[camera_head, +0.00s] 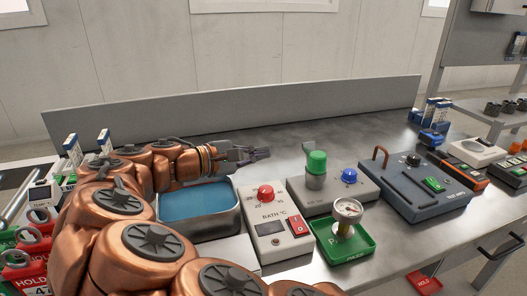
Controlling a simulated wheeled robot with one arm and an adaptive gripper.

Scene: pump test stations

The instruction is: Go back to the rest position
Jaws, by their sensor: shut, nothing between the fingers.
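My gripper (254,155) is at the end of my copper-coloured arm, above the back part of the steel bench (330,145). Its fingers point to the right and look closed, with nothing between them. It is behind the bath controller and to the left of the green-knobbed unit, apart from both. My arm comes from the lower front, bends at the left and reaches across the back edge of the blue water bath (195,203). The arm hides part of the bench's left side.
A bath controller with a red knob (278,222), a gauge in a green tray (345,240), a grey unit with green and blue knobs (333,192) and a dark blue device (415,187) stand on the bench. A low back panel (250,110) runs behind. Red-tagged items (32,250) are at left.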

